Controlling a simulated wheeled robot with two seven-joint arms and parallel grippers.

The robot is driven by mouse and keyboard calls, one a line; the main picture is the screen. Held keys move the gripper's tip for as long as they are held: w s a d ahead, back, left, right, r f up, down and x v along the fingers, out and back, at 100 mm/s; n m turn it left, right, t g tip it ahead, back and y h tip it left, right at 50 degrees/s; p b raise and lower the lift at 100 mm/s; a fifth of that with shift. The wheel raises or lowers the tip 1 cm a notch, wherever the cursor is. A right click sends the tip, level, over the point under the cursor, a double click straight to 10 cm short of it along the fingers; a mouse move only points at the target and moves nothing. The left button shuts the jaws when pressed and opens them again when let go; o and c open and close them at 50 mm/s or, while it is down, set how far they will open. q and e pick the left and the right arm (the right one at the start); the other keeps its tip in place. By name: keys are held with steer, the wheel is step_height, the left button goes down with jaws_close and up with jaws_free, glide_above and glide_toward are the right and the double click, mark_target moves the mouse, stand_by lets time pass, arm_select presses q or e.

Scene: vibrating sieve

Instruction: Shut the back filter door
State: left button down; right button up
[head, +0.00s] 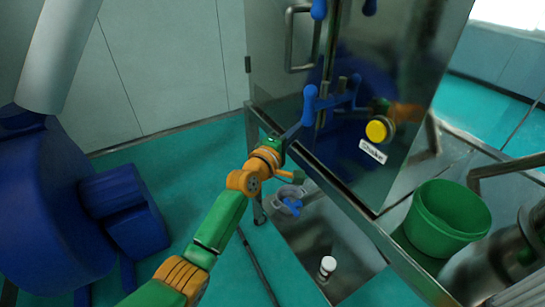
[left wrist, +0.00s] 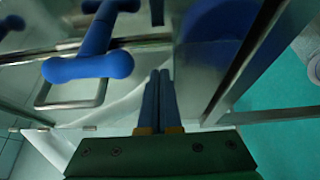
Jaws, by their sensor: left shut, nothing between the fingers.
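The filter door (head: 279,60) is a grey metal panel with a hinge at its left edge and a bar handle (head: 290,38). I cannot tell for sure whether it stands slightly ajar. Beside it, a blue knobbed latch (head: 309,105) sits at the machine's corner; it shows large in the left wrist view (left wrist: 88,67), with the bar handle (left wrist: 72,103) behind it. My left gripper (head: 298,130) is shut and empty, just below the blue latch. Its blue fingers (left wrist: 158,78) point at the machine; contact is unclear. My right gripper is not in view.
The dark front panel (head: 400,70) carries a yellow button (head: 377,131) and a "Shake" label (head: 372,151). A metal frame (head: 340,195) runs below. A green bucket (head: 447,215) stands at right, a blue machine (head: 60,200) at left.

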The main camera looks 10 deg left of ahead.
arm_select(q)
steer(key=s+a+p, duration=0.1)
steer(key=s, duration=0.9)
steer(key=s+a+f+m+g+y, duration=0.1)
steer(key=s+a+f+m+g, duration=0.2)
steer(key=f, duration=0.8)
steer(key=s+f+m+g+y, duration=0.15)
steer(key=s+f, duration=0.25)
steer(key=f, duration=0.7)
steer(key=s+a+f+m+g+y, duration=0.2)
steer(key=s+f+g, duration=0.15)
steer(key=f, duration=0.75)
steer(key=s+a+f+m+g, duration=0.2)
steer(key=s+f, duration=0.3)
steer(key=s, duration=0.6)
steer(key=s+a+f+m+g+y, duration=0.1)
steer(key=s+a+f+m+g, duration=0.2)
steer(key=s+f, duration=0.3)
steer(key=s+a+f+m+g+y, duration=0.1)
steer(key=s+a+f+m+g, duration=0.1)
steer(key=s, duration=1.4)
step_height(320, 180, down, 4)
steer(key=shift+a+r+m+g, duration=0.15)
steer(key=shift+a+m+g, duration=0.3)
steer(key=shift+m, duration=0.8)
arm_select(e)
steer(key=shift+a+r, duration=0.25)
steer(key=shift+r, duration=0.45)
